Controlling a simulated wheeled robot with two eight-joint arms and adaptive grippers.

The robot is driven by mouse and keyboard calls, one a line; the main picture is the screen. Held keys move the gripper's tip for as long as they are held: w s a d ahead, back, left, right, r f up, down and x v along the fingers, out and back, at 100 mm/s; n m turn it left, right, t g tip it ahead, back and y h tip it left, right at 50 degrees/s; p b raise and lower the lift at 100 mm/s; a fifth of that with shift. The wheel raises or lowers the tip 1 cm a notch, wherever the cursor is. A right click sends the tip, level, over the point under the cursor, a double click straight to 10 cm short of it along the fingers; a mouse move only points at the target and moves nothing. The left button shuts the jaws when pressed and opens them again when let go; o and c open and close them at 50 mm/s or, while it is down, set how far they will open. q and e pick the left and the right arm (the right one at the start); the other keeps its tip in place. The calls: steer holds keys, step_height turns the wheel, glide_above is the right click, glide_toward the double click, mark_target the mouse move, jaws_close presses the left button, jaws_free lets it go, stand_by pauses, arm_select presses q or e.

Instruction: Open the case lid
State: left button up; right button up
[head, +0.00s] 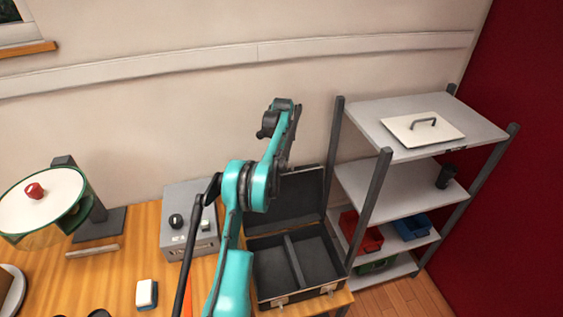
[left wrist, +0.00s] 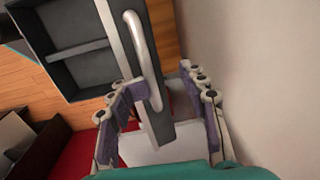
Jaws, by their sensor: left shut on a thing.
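The dark case (head: 300,262) sits at the right end of the wooden table, with a divider across its empty inside. Its lid (head: 302,196) stands raised at the back, partly hidden by my left arm. In the left wrist view the lid (left wrist: 128,50) shows nearly edge-on, with a pale handle (left wrist: 148,55) on it. My left gripper (left wrist: 165,80) has its fingers on either side of the lid's edge by the handle's end and is shut on the lid. The exact contact is hard to see. In the head view the left fingers are hidden behind my arm. My right gripper is not in view.
A grey control box (head: 188,225) stands left of the case. A round green-rimmed device (head: 45,205) and a small white block (head: 146,293) are farther left. A shelf (head: 400,178) with bins stands close on the right. The wall is close behind the lid.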

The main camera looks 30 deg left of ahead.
arm_select(q)
step_height(320, 180, up, 12)
steer(key=shift+s+d, duration=0.25)
steer(key=shift+d, duration=0.05)
stand_by(0.5)
steer(key=s+d+r+n+t+b, duration=0.25)
steer(key=s+d, duration=0.35)
steer(key=d, duration=0.3)
steer(key=s+d+r+n+t+b, duration=0.1)
steer(key=s+d+b, duration=0.4)
steer(key=d, duration=0.5)
steer(key=s+d+f+n+t+b, duration=0.1)
steer(key=s+d+f+n+b, duration=0.1)
steer(key=s+d+f, duration=0.4)
steer(key=s+d+f+n+t+b, duration=0.2)
steer(key=s+d+f, duration=0.4)
steer(key=s+f, duration=0.5)
steer(key=s, duration=0.5)
steer(key=shift+s+h+b, duration=0.25)
steer(key=shift+h+b, duration=0.05)
steer(key=shift+n, duration=0.25)
